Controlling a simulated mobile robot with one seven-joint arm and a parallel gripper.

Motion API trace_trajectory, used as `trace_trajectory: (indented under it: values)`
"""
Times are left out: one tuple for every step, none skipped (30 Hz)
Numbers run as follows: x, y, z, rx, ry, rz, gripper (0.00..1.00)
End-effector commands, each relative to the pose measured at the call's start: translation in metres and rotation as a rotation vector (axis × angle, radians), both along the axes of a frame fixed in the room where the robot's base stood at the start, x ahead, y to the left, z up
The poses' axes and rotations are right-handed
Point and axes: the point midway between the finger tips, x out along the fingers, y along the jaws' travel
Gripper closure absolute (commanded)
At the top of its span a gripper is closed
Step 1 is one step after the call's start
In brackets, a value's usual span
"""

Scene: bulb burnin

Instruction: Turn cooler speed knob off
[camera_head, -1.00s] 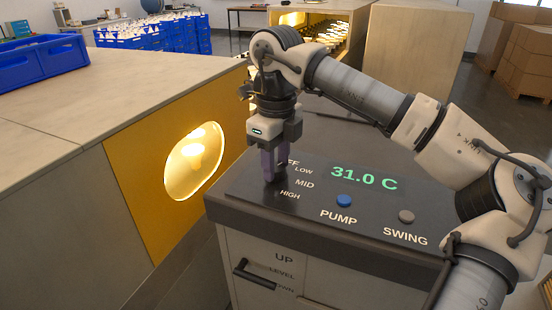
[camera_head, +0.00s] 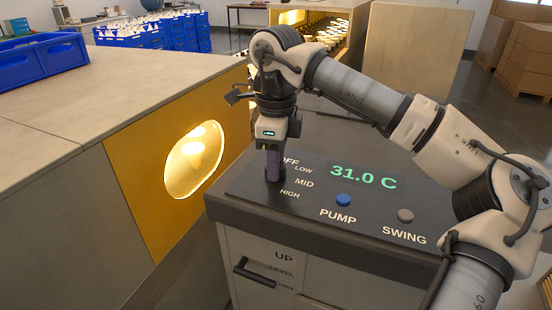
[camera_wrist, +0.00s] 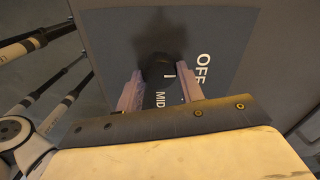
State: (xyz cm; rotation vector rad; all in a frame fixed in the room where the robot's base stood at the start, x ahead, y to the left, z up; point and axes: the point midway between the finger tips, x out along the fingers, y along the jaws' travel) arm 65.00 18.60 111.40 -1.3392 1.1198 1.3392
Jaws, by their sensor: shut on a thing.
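The cooler's control panel (camera_head: 318,205) carries the labels OFF, LOW, MID and HIGH beside the speed knob. The black round knob (camera_wrist: 157,68) shows in the wrist view between my fingertips; in the head view my fingers mostly cover it. My gripper (camera_head: 274,176) points straight down over the knob at the panel's left side and is shut on it. In the wrist view its purple fingers (camera_wrist: 160,84) stand on either side of the knob. A short white mark shows at the knob's right edge, towards OFF. I cannot tell the exact setting.
A blue PUMP button (camera_head: 344,201), a grey SWING button (camera_head: 406,216) and a green 31.0 C display (camera_head: 364,178) share the panel. A handle (camera_head: 254,272) sits on the cooler's front. A yellow panel with a lit window (camera_head: 194,160) stands close at left.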

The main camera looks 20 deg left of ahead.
Motion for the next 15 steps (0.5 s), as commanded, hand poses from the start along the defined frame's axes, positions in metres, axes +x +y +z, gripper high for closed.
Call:
trace_trajectory:
  values:
    - [0.0001,0.0007,0.0008,0.003,-0.001,0.002,0.85]
    - [0.0001,0.0007,0.0008,0.003,-0.001,0.002,0.85]
    - [0.0001,0.0007,0.0008,0.003,-0.001,0.002,0.85]
    - [0.0001,0.0007,0.0008,0.003,-0.001,0.002,0.85]
    - [0.0001,0.0007,0.0008,0.003,-0.001,0.001,0.85]
    - [0.0001,0.0007,0.0008,0.003,-0.001,0.001,0.59]
    - [0.0001,0.0007,0.0008,0.003,-0.001,0.001,0.55]
    - [0.0001,0.0006,0.0007,0.002,-0.002,0.001,0.51]
    - [0.0,0.0006,0.0006,0.002,-0.001,0.001,0.46]
    - [0.0,0.0005,0.0006,0.002,-0.001,0.001,0.42]
    - [0.0,0.0004,0.0005,0.002,-0.001,0.001,0.41]
    - [0.0,0.0004,0.0005,0.001,-0.001,0.0,0.41]
    - [0.0,0.0003,0.0004,0.001,-0.001,0.0,0.41]
    - [0.0,0.0003,0.0004,0.001,-0.001,0.0,0.41]
    - [0.0,0.0002,0.0003,0.001,-0.001,0.0,0.41]
